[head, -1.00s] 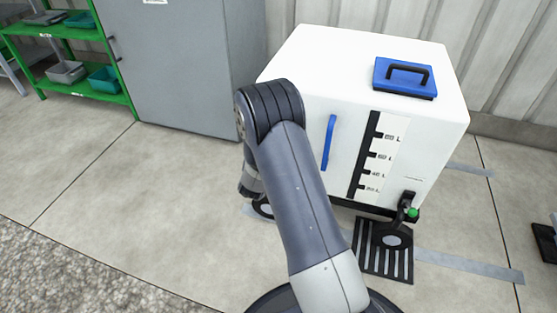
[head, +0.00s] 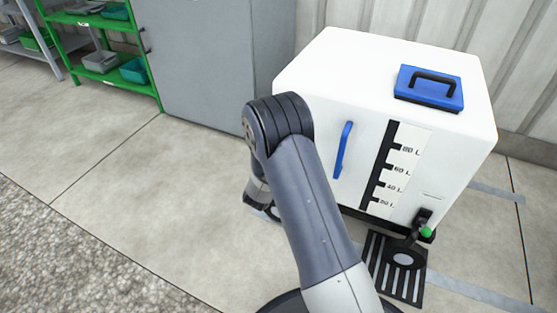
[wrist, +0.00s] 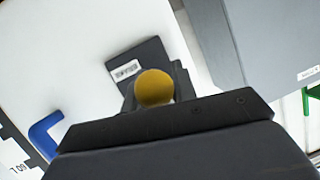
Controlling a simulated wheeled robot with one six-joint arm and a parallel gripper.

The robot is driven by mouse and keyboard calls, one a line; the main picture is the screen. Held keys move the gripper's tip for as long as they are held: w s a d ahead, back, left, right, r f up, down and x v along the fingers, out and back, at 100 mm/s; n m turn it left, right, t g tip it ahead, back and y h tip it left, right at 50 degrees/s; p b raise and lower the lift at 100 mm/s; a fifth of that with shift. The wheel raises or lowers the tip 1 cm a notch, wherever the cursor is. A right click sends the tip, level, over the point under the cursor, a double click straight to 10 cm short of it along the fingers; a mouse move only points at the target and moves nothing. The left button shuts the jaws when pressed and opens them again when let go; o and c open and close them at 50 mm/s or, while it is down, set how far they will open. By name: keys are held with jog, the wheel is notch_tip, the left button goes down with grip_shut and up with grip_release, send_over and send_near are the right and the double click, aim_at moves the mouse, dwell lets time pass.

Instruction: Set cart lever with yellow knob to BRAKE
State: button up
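The yellow knob (wrist: 154,87) shows in the wrist view in front of a dark plate with a small white label (wrist: 135,62) on a white wall. My gripper (wrist: 156,98) is just below the knob in that view, with dark parts at both sides of it. I cannot tell whether the fingers touch the knob or how far apart they are. The lever's shaft and any BRAKE marking are not readable. In the head view the white tank cart (head: 350,75) stands right of my arm, which hides the gripper, and the yellow knob does not show.
The cart has a blue handle (head: 343,150), a blue lid (head: 430,88) and a green-tipped tap (head: 426,232) above a floor grate (head: 398,280). A grey cabinet (head: 215,65) and green shelving (head: 85,70) stand behind left. The floor at left is clear.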

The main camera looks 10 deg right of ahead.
jog(key=shift+o, duration=1.2)
jog(key=shift+a+f, duration=0.1)
jog(key=shift+f, duration=0.15)
jog(key=shift+r, duration=0.15)
jog(key=p+v, duration=0.4)
jog(key=v, duration=0.6)
jog(key=shift+s, duration=0.35)
jog(key=shift+a+r, duration=0.1)
